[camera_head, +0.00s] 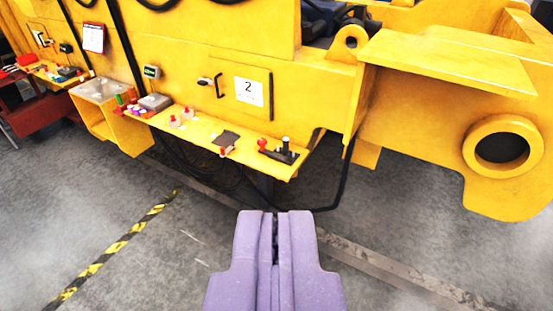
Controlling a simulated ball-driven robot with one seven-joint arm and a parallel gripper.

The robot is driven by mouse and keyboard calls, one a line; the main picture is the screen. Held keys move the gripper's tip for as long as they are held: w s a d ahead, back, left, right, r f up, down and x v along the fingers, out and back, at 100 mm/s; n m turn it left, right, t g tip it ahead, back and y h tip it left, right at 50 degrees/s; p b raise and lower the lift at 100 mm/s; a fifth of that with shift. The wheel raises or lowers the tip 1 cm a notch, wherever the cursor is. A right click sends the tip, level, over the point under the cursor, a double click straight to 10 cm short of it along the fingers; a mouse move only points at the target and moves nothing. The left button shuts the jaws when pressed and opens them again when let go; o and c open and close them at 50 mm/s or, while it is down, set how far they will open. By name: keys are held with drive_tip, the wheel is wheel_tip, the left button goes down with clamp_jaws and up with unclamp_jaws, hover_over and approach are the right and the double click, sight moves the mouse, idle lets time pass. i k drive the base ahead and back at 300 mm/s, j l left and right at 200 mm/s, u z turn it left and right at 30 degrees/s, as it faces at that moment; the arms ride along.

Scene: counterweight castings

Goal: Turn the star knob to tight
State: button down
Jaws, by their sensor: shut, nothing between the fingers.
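My purple gripper (275,214) is at the bottom middle of the view, shut and empty, over the grey floor. It is apart from the yellow shelf (200,130) on the machine's side. On the shelf's right end, a dark fixture (284,156) carries a red knob (262,143) and dark upright posts. A small red part (226,151) sits at the shelf's front edge beside a dark plate (226,138). Two small pinkish-red parts (180,117) stand further left. All are too small for me to tell which is the star knob or how it is turned.
A yellow casting with a round hole (502,147) juts out at the right. A black hose (343,180) hangs below the shelf. A panel labelled 2 (249,92) is above it. A yellow open box (112,115) stands left. The floor in front is clear, with a striped line (117,246).

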sight(262, 142)
drive_tip(key=i, duration=0.8)
drive_tip(key=i+l+u, duration=0.15)
drive_tip(key=i, duration=1.45)
